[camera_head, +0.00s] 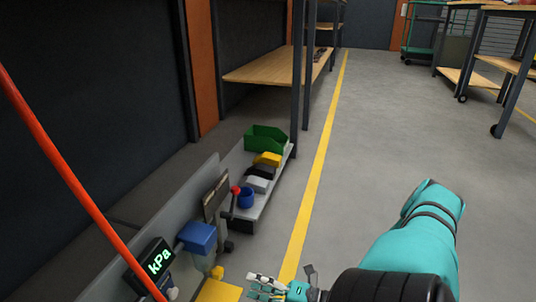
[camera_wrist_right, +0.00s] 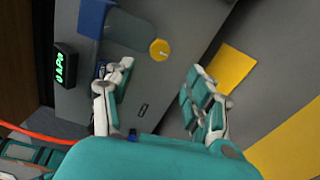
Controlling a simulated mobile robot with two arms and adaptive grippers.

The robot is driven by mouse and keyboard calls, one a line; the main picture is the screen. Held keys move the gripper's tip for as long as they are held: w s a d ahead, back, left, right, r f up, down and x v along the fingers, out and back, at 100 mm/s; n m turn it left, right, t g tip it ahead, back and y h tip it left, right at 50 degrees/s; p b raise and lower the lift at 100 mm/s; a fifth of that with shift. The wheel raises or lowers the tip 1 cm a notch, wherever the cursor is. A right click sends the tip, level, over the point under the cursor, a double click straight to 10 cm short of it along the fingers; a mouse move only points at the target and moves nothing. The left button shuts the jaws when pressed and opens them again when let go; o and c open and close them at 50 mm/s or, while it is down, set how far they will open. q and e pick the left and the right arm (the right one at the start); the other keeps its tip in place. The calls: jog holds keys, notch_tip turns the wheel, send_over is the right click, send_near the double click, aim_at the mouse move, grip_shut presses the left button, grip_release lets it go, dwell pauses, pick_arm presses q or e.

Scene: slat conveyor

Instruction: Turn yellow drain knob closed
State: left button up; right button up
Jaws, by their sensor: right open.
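The yellow knob (camera_wrist_right: 159,49) sits on a grey panel (camera_wrist_right: 190,25) in the right wrist view, ahead of and between the fingers. In the head view the knob (camera_head: 217,272) shows small, low on the panel, just left of my right gripper (camera_head: 280,286). My right gripper (camera_wrist_right: 155,100) is open and empty, its two fingers apart on either side of the knob's line. It does not touch the knob.
A blue box (camera_head: 197,237) and a kPa display (camera_head: 150,265) are on the panel. A yellow plate (camera_wrist_right: 231,67) lies near the right finger. An orange-red bar (camera_head: 70,180) crosses the left side. A low shelf with a green bin (camera_head: 265,140) stands behind.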

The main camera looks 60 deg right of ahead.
jog(key=shift+v, duration=1.65)
